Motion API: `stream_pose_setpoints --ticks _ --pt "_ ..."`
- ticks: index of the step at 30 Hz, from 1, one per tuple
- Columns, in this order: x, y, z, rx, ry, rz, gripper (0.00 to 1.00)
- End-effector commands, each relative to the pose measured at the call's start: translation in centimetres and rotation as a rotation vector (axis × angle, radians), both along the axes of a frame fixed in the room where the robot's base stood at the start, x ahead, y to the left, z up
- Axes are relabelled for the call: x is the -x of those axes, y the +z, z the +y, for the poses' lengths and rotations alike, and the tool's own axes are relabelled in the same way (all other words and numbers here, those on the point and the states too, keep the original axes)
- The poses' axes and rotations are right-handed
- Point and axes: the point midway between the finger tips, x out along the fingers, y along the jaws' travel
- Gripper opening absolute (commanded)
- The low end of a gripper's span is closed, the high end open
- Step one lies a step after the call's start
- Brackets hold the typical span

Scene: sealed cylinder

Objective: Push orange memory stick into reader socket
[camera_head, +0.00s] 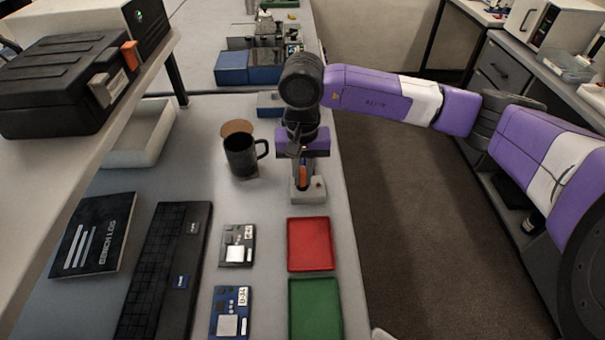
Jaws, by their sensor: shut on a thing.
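The orange memory stick (303,176) is upright just above the reader, a small light-grey block (307,195) on the bench. My gripper (302,168) points down over the reader and is shut on the stick. The stick's lower end meets or is just above the reader's top; I cannot tell whether it is inside the socket. The socket opening is hidden behind the stick and fingers. A small reddish dot shows on the reader's right side.
A black mug (240,156) stands close to the left of my gripper. A red tray (310,244) and a green tray (315,308) lie in front of the reader. Circuit boards (237,246), a keyboard (165,270) and a bench log (92,235) lie to the left. The bench's right edge is near.

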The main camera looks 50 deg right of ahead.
Motion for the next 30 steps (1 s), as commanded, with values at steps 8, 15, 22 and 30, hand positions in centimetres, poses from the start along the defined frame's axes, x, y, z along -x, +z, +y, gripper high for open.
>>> stream_pose_setpoints --ticks 8,15,22,30 --pt "0.0 -0.5 0.0 0.0 0.0 0.0 0.0" --pt "0.0 -0.5 0.0 0.0 0.0 0.0 0.39" --pt "0.0 -0.5 0.0 0.0 0.0 0.0 0.39" --pt "-0.1 1.4 -0.1 0.003 0.002 -0.001 0.39"
